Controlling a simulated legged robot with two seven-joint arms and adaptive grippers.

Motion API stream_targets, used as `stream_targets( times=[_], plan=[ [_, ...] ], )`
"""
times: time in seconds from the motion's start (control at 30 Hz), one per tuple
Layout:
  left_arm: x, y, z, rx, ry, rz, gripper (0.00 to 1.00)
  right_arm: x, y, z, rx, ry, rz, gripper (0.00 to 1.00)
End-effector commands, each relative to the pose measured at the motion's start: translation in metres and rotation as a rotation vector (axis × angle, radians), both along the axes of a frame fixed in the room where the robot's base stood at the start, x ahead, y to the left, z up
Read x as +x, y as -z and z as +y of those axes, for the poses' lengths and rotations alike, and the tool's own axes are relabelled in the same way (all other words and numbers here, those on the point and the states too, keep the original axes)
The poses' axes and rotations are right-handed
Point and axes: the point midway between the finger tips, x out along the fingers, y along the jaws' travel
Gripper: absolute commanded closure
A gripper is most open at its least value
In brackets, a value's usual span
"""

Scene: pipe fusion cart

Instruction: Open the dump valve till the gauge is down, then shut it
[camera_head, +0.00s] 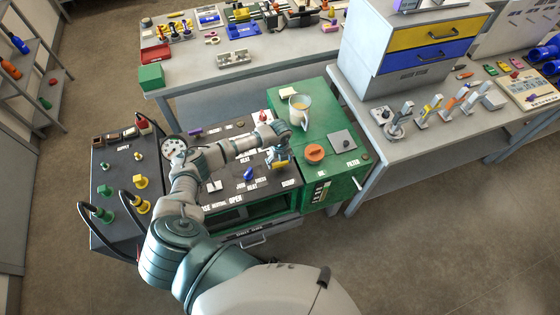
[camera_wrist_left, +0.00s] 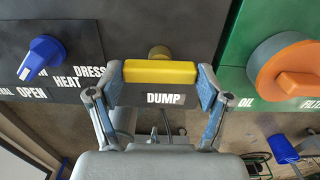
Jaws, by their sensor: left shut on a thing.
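The dump valve has a yellow bar handle (camera_wrist_left: 160,71) above the DUMP label (camera_wrist_left: 165,99); in the head view the handle (camera_head: 281,164) shows at the front right of the dark panel. My left gripper (camera_wrist_left: 159,84) has a finger at each end of the handle and is shut on it. In the wrist view the handle lies crosswise. In the head view my left gripper (camera_head: 279,152) partly covers the valve. The round white gauge (camera_head: 173,147) is at the panel's left, partly behind my arm; its needle is too small to read. My right gripper is out of view.
A blue knob (camera_wrist_left: 43,56) is left of the valve, and an orange knob (camera_wrist_left: 288,68) is on the green unit to the right. A jug (camera_head: 300,107) stands on the green unit. Black hoses (camera_head: 97,212) loop at the cart's left.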

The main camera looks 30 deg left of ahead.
Motion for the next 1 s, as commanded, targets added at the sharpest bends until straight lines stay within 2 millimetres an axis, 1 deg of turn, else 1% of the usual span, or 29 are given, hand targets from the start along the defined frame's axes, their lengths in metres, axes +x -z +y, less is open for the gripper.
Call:
stream_targets(
  times=[0.17,0.2,0.27,0.57,0.67,0.77,0.87,1.0],
  plan=[
    [0.0,0.001,0.0,0.0,-0.003,0.001,0.57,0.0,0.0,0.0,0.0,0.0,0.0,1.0],
    [0.0,0.001,0.0,0.0,-0.003,0.001,0.15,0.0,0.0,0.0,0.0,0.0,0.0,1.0],
    [0.0,0.001,0.0,0.0,-0.002,0.001,0.0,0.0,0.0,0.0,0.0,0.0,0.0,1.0],
    [0.0,0.0,0.0,-0.001,-0.001,0.001,0.0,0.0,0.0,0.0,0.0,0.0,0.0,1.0],
    [0.0,-0.003,0.0,-0.001,-0.001,-0.001,0.0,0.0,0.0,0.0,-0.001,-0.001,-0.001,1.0],
    [0.001,-0.015,0.0,-0.002,0.0,-0.002,0.0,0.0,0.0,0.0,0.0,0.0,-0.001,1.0],
    [0.001,-0.035,0.001,0.0,0.001,-0.004,0.0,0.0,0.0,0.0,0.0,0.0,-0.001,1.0],
    [0.001,-0.068,0.001,0.0,0.001,-0.004,0.0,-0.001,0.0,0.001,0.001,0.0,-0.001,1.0]
  ],
)
